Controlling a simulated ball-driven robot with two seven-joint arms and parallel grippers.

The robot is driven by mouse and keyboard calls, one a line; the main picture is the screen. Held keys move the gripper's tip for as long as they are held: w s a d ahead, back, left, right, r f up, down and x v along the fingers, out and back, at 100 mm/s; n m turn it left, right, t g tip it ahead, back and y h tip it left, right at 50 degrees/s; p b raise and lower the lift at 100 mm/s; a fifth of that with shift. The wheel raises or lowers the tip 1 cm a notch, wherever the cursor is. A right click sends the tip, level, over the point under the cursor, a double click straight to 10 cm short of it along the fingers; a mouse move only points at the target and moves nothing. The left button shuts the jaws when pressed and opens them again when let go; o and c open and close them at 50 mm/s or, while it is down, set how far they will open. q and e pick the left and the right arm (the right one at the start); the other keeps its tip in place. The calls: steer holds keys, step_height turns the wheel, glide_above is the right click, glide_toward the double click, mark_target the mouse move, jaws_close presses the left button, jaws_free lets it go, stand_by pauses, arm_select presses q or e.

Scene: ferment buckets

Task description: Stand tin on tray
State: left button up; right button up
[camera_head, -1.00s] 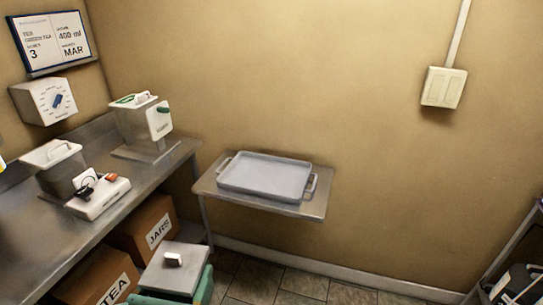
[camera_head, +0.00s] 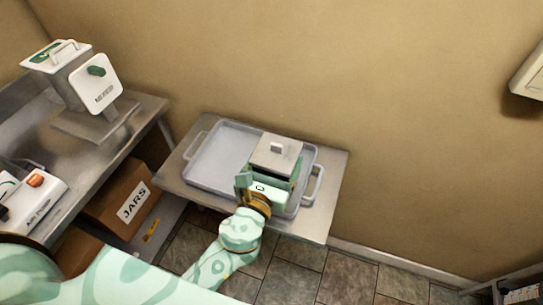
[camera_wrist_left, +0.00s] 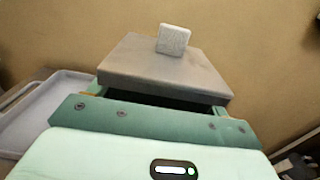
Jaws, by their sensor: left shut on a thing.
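The tin is a grey, square box with a flat lid and a pale knob. In the head view the tin (camera_head: 276,153) is upright over the right part of the tray. The tray (camera_head: 222,152) is pale grey with raised rims and side handles. My left gripper (camera_head: 270,180) is shut on the tin from the near side. In the left wrist view the tin's lid (camera_wrist_left: 165,68) rises above my gripper's green jaw, and the tray (camera_wrist_left: 45,110) shows at left. The tin's underside is hidden, so I cannot tell if it touches the tray. My right gripper is not in view.
The tray lies on a small metal wall shelf (camera_head: 325,190). A box marked JARS (camera_head: 122,200) is below. The tray's left part is bare.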

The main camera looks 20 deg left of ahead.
arm_select(q)
steer(key=w+f+b, duration=0.3)
steer(key=f, duration=0.1)
steer(key=w+a+f+b, duration=0.1)
steer(key=w+f+b, duration=0.1)
steer(key=w+f, duration=0.1)
steer(key=w+a+f+b, duration=0.1)
steer(key=w+f+b, duration=0.2)
steer(key=f, duration=0.1)
steer(key=shift+w+f+b, duration=0.35)
steer(key=shift+r, duration=0.25)
steer(key=o, duration=1.1)
steer(key=shift+f, duration=0.2)
steer(key=shift+o, duration=0.2)
steer(key=shift+r, duration=0.1)
